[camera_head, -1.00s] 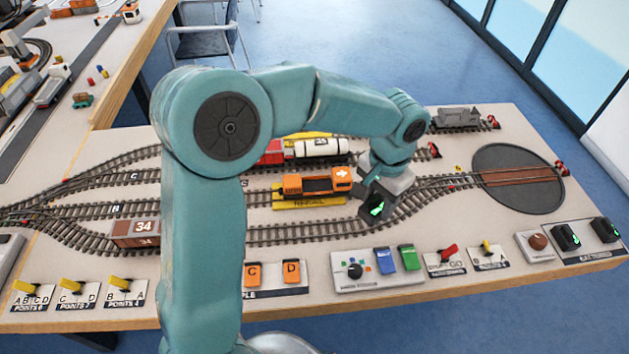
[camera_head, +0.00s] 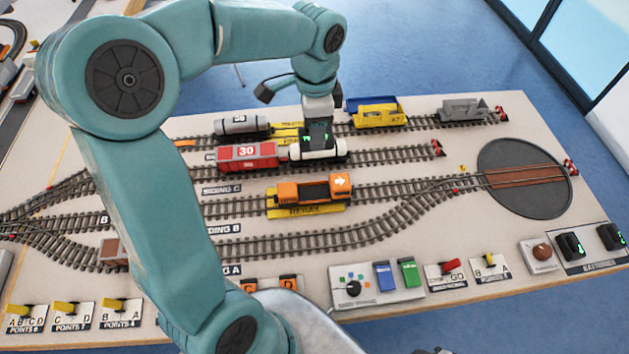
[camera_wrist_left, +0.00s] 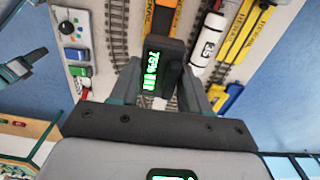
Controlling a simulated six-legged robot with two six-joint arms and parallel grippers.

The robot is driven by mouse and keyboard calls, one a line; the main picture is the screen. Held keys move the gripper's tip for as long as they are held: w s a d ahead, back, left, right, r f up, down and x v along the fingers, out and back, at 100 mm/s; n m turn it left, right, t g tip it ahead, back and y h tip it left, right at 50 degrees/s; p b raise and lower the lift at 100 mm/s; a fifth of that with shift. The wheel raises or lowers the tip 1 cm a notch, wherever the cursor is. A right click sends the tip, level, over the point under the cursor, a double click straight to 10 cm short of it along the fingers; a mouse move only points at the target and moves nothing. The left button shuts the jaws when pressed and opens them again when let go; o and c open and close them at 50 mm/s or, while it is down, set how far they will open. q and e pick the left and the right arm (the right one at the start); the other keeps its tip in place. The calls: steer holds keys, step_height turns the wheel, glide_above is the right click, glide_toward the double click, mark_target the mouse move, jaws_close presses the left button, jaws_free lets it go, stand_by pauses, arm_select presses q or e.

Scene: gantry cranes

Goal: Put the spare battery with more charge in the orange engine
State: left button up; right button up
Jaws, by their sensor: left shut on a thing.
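My left gripper (camera_head: 317,132) is shut on a black battery (camera_head: 316,142) with a green display; in the left wrist view the battery (camera_wrist_left: 158,65) seems to read 75%, with green bars. In the head view it overlaps the white tank wagon (camera_head: 330,153), behind the orange engine; its exact height is unclear. The orange engine (camera_head: 313,190) stands on the siding B track by a yellow plate, its dark middle bay apparently empty. Two black batteries, a left one (camera_head: 571,244) and a right one (camera_head: 609,236), stand on the tray at right; their green readings are too small to read. My right gripper is out of view.
A red wagon (camera_head: 247,157) stands beside the tank wagon. A yellow wagon (camera_head: 378,115) and a grey wagon (camera_head: 465,111) are on the back track. A turntable (camera_head: 525,200) is at right. Switches and a control panel (camera_head: 375,290) line the front edge.

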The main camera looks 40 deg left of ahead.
arm_select(q)
steer(key=shift+a, duration=0.4)
steer(key=f, duration=1.5)
steer(key=shift+s+d+f, duration=0.15)
steer(key=shift+d+f, duration=0.1)
steer(key=shift+f, duration=0.1)
step_height(320, 180, down, 4)
steer(key=shift+a+f+b, duration=0.1)
steer(key=shift+b, duration=0.25)
steer(key=shift+f, duration=0.15)
steer(key=o, duration=1.2)
